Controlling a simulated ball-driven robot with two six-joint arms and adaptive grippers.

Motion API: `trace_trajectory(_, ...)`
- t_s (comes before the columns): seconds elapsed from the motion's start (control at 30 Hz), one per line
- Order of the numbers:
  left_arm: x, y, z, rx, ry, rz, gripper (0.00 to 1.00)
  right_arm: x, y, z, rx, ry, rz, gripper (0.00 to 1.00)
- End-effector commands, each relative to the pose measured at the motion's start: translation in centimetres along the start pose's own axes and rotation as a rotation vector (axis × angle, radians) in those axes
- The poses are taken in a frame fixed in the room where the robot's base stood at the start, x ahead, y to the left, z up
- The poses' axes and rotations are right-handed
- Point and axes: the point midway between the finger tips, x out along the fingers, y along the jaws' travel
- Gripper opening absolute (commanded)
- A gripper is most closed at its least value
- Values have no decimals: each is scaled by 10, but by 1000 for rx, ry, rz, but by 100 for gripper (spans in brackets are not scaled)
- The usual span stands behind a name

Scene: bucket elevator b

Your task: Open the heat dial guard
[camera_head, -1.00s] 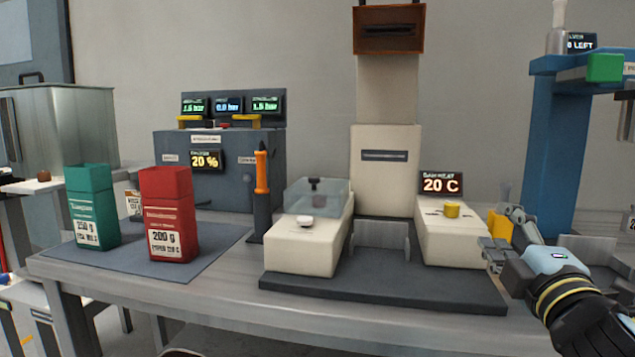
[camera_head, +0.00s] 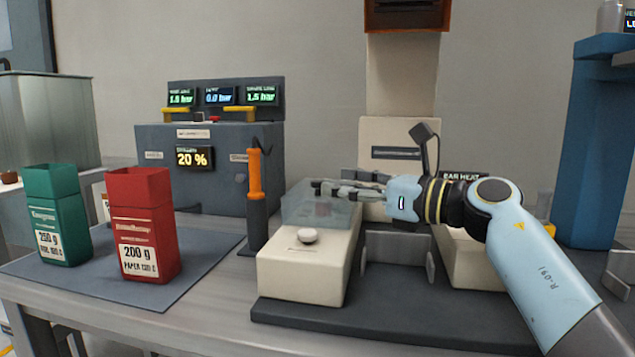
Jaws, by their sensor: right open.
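A clear, pale-blue box-shaped guard (camera_head: 296,211) stands on the left cream block (camera_head: 300,277) of the sealing machine. It looks closed over a darker knob, which shows only dimly through it. A round white knob (camera_head: 308,236) sits on the same block in front of the guard. My right gripper (camera_head: 318,188) reaches in from the right, with its open, empty fingers pointing left at the guard's top. Whether they touch it cannot be told. My right arm hides most of the right cream block and part of the heat display (camera_head: 464,175). My left gripper is not in view.
An orange-handled tool (camera_head: 255,180) stands upright close left of the guard. A red bag (camera_head: 145,222) and a green bag (camera_head: 58,215) stand on a grey mat (camera_head: 207,262). A dark control box (camera_head: 225,160) is behind. A blue column (camera_head: 590,140) rises at the right.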

Motion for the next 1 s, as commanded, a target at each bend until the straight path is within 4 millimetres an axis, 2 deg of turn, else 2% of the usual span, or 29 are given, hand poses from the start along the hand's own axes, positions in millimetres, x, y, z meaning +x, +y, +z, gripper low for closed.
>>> trace_trajectory(0.1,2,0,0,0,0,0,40,24,0,0,4,-3,1,45)
trace_trajectory(0.3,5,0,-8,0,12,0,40,50,0,0,2,-2,0,45)
trace_trajectory(0.67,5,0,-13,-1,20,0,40,55,0,0,2,-1,-1,45)
trace_trajectory(1.0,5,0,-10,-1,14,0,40,55,0,0,2,-1,-1,2)
